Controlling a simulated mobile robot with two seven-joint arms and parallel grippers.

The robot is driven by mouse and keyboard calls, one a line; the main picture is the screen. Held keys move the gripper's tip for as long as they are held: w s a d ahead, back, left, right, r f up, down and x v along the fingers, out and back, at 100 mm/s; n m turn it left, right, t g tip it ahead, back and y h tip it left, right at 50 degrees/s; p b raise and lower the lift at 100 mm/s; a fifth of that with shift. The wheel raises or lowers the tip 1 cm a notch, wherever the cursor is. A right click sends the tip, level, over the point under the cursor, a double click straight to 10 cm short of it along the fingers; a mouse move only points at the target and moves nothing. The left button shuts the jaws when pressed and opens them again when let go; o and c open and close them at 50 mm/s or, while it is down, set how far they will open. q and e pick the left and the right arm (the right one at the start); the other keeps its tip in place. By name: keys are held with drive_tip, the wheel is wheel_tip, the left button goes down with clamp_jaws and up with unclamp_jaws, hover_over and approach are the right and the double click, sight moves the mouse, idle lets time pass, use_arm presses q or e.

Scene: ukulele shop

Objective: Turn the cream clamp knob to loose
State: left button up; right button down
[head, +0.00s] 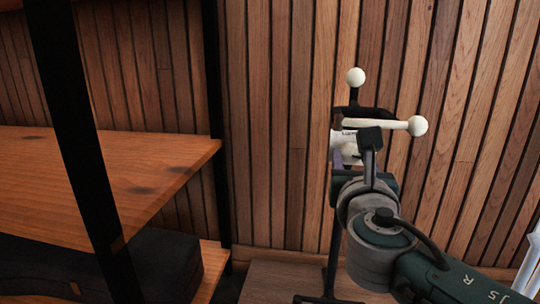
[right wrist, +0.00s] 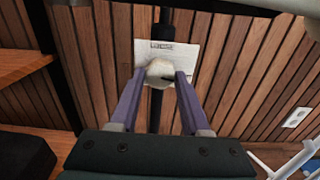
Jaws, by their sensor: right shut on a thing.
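The cream clamp knob (right wrist: 159,70) sits on a dark upright post in the right wrist view, with a dark mark on its face. My right gripper (right wrist: 160,80) is shut on it, one purple-grey finger on each side. A white label plate (right wrist: 187,56) behind the knob reads "LOOSE" near its upper left. In the head view my right gripper (head: 368,146) reaches the stand from below and covers most of the knob. The plate's edge (head: 344,136) shows beside it. My left gripper is not in view.
The stand (head: 331,235) has a cream bar (head: 375,124) and cream balls (head: 355,77) above the gripper. A slatted wood wall is close behind. A wooden shelf (head: 110,175) with a black post (head: 72,120) stands at left. A dark case (head: 150,262) lies below.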

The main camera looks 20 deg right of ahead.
drive_tip(key=shift+r+n+p, duration=0.1)
drive_tip(key=shift+n+p, duration=0.3)
drive_tip(key=shift+p, duration=0.05)
drive_tip(key=n+p, duration=0.2)
drive_tip(key=n, duration=0.1)
drive_tip(key=shift+r, duration=0.1)
drive_tip(key=n+p, duration=0.3)
drive_tip(key=n, duration=0.2)
drive_tip(key=shift+n+p, duration=0.3)
drive_tip(key=shift+p, duration=0.05)
drive_tip(key=n+p, duration=0.1)
drive_tip(key=n, duration=0.2)
drive_tip(key=shift+n, duration=0.3)
drive_tip(key=n+p, duration=0.1)
drive_tip(key=n, duration=0.1)
drive_tip(key=shift+n, duration=0.3)
drive_tip(key=n+p, duration=0.1)
drive_tip(key=n, duration=0.2)
drive_tip(key=shift+s+n, duration=0.1)
drive_tip(key=shift+n, duration=0.7)
